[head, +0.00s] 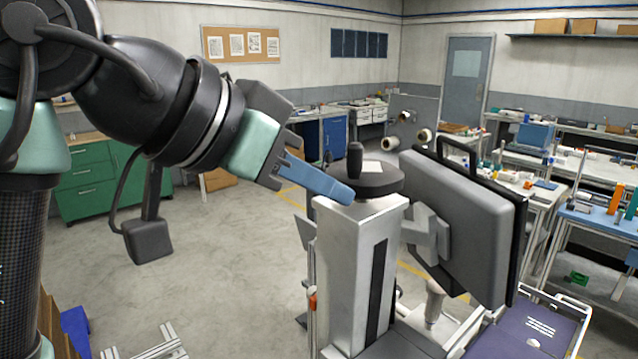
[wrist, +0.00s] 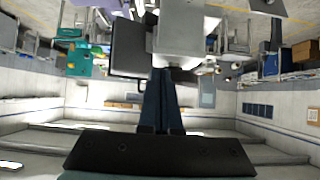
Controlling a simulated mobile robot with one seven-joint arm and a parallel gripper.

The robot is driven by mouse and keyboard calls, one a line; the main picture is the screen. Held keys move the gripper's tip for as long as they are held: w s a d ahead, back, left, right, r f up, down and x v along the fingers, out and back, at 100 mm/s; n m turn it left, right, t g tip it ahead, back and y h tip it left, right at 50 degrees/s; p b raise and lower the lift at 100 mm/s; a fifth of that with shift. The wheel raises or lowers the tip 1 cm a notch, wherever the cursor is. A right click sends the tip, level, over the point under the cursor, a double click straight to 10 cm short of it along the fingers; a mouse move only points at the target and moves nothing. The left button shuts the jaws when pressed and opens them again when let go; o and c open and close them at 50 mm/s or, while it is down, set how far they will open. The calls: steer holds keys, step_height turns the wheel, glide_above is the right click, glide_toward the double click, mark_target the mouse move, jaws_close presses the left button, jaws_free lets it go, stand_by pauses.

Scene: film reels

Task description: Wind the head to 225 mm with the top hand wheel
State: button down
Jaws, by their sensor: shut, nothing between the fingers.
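The top hand wheel (head: 378,182) is a dark round disc with an upright dark knob (head: 355,158) on its left side and a pale patch on top. It sits on the pale grey column (head: 345,250). The head (head: 470,225), a large grey box, hangs on the column's right side; no 225 mm reading is legible. My gripper (head: 346,195) is shut and empty, its blue fingers pointing right and down, tips by the wheel's left rim, below the knob. Whether they touch cannot be told. The wrist view shows the shut fingers (wrist: 160,85) too.
Benches with tools (head: 600,170) line the right. A green cabinet (head: 90,185) stands at the back left. The floor (head: 220,255) left of the column is mostly clear.

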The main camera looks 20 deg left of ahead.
steer(key=shift+w, duration=0.4)
steer(key=shift+w+a+p, duration=0.35)
steer(key=shift+a+p, duration=0.2)
steer(key=shift+r, duration=0.1)
stand_by(0.4)
steer(key=shift+w+a+p, duration=0.4)
steer(key=shift+w+a, duration=0.05)
steer(key=shift+w, duration=0.05)
